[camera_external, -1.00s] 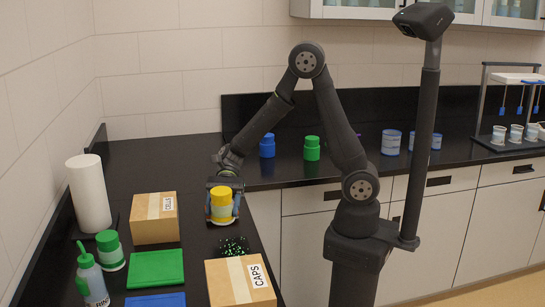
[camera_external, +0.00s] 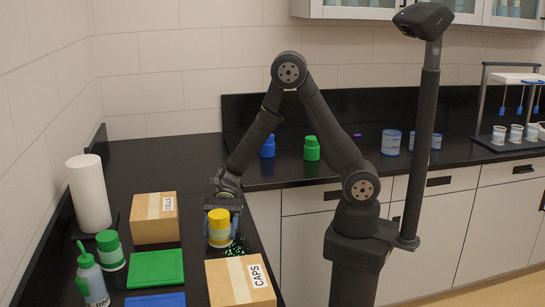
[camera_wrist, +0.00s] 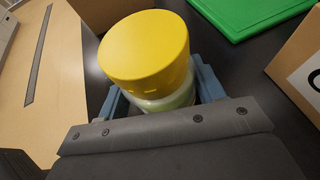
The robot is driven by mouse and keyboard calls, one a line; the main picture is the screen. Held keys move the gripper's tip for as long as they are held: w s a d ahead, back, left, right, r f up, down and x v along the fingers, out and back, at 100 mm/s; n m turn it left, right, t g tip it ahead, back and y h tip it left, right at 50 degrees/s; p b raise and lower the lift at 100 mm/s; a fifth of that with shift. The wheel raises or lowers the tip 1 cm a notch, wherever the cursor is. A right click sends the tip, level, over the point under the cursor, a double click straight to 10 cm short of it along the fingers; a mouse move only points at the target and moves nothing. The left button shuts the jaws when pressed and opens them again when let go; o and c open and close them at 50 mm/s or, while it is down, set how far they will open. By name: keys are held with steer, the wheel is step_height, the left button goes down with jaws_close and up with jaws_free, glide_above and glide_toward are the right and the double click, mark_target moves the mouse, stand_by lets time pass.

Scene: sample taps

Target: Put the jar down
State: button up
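The jar has a yellow lid and a pale body. In the external view the jar (camera_external: 219,228) stands upright over the dark counter, between the two cardboard boxes. My gripper (camera_external: 222,210) is around it, with its blue fingers on either side. In the wrist view the jar (camera_wrist: 150,55) sits between the fingers of my gripper (camera_wrist: 163,95), which appear shut on its body below the lid. The jar's base is hidden there, and I cannot tell whether it touches the counter.
A CELLS box (camera_external: 154,219) stands at left behind and a CAPS box (camera_external: 240,283) in front. A green pad (camera_external: 155,268), a green-capped jar (camera_external: 110,250) and a bottle (camera_external: 91,281) are left.

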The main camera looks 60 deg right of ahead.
mark_target(220, 220)
steer(key=o, duration=0.4)
steer(key=shift+o, duration=0.2)
steer(key=v, duration=1.2)
steer(key=shift+r, duration=0.1)
steer(key=shift+s, duration=0.1)
steer(key=x, duration=1.2)
steer(key=shift+a, duration=0.1)
step_height(220, 220, up, 2)
steer(key=shift+r, duration=0.65)
steer(key=shift+f, duration=0.15)
